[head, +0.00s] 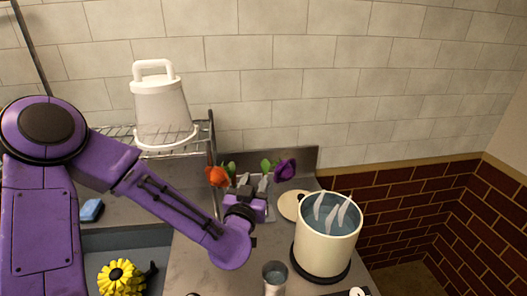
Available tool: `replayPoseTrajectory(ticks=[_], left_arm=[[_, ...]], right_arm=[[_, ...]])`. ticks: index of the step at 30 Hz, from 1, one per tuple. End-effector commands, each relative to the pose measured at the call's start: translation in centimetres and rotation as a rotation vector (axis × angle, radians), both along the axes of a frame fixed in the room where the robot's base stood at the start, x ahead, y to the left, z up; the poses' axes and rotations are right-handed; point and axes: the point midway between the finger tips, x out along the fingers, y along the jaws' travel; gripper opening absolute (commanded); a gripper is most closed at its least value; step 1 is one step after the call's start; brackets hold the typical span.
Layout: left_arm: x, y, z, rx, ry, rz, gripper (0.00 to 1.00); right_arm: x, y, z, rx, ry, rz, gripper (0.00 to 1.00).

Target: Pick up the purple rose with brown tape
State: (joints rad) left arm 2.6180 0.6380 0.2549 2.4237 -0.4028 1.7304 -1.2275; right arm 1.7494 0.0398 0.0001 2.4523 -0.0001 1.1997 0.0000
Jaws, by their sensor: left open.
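A purple rose (285,169) with a green leaf lies at the back of the counter, near the low grey backsplash. Any brown tape on its stem is too small or hidden to make out. My left gripper (262,182) is open and just left of and in front of the bloom. I cannot tell whether a stem is between its fingers. My right gripper is out of view.
A cream pot (326,240) of water with pale pieces stands at right, its round lid (293,205) behind it. A metal cup (275,277) stands in front. A white lidded container (163,105) sits on a wire rack (150,140).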

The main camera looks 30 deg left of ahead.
Motion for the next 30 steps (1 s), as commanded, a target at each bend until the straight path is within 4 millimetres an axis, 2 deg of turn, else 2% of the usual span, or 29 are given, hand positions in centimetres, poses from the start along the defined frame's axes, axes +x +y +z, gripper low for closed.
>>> replayPoseTrajectory(ticks=[7,10,18,19,22,30], left_arm=[[4.5,0.7,0.4,-0.001,0.013,0.007,0.41],[6.0,1.2,0.2,0.000,0.012,0.007,0.41],[6.8,1.1,0.0,0.001,0.011,0.001,0.41],[6.8,1.1,0.0,0.001,0.011,0.000,0.38],[6.8,1.1,0.0,0.001,0.011,0.000,0.05],[6.7,1.2,-0.1,0.001,0.013,0.002,0.03]], right_arm=[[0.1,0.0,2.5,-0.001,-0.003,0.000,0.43],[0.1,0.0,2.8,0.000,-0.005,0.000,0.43],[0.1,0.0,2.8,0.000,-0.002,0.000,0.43],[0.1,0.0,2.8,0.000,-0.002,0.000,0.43],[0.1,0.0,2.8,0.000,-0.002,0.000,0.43],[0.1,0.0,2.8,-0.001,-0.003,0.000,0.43]])
